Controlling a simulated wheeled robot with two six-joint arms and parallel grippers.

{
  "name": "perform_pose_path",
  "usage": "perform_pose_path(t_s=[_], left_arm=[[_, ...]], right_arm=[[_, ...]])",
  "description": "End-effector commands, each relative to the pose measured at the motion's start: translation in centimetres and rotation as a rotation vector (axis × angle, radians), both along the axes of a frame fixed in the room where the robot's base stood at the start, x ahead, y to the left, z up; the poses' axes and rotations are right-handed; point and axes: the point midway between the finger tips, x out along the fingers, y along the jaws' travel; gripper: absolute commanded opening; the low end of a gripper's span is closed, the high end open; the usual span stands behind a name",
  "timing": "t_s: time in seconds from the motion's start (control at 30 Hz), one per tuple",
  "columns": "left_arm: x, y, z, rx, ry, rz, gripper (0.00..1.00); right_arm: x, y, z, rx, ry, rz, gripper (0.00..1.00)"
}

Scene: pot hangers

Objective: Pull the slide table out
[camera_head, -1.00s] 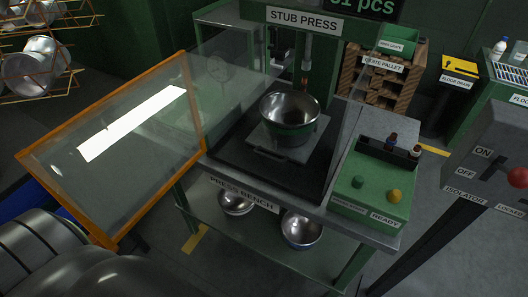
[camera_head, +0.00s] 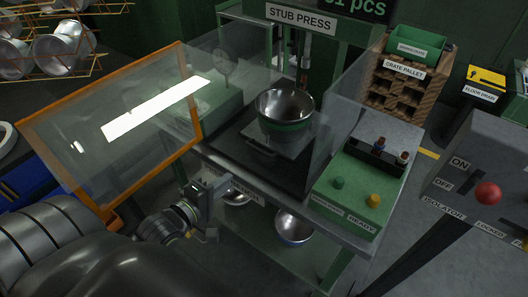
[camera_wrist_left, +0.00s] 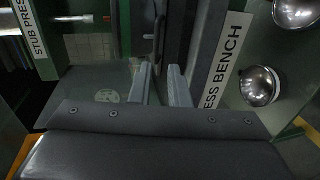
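The slide table (camera_head: 294,142) is a grey plate with a bar handle (camera_head: 260,149) on its front edge, on the dark bed of the press. A steel bowl with a green lower part (camera_head: 284,122) rests on it. My left gripper (camera_head: 221,184) is in front of the bench's front edge, left of and lower than the handle, apart from it. In the left wrist view its two grey fingers (camera_wrist_left: 160,88) are spread with an empty gap. A dark bar, apparently the handle (camera_wrist_left: 159,32), shows beyond the fingers. My right gripper is not in view.
An open clear guard with an orange frame (camera_head: 195,105) stands at the left, close to my left arm. A green control box (camera_head: 345,196) sits right of the slide. Steel bowls (camera_head: 294,228) lie on the lower shelf. An isolator post (camera_head: 470,185) stands at the right.

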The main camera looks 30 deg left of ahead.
Motion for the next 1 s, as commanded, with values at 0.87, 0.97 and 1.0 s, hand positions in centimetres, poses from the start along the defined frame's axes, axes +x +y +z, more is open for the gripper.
perform_pose_path(t_s=[0.87,0.97,1.0], left_arm=[[13.0,-1.2,-2.3,-0.014,-0.009,-0.001,0.16],[14.5,-1.4,-2.7,-0.013,-0.008,-0.002,0.16],[15.1,-1.4,-2.8,-0.013,-0.008,-0.002,0.16]], right_arm=[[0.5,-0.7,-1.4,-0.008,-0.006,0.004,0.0],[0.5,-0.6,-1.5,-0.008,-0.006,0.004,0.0],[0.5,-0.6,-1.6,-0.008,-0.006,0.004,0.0]])
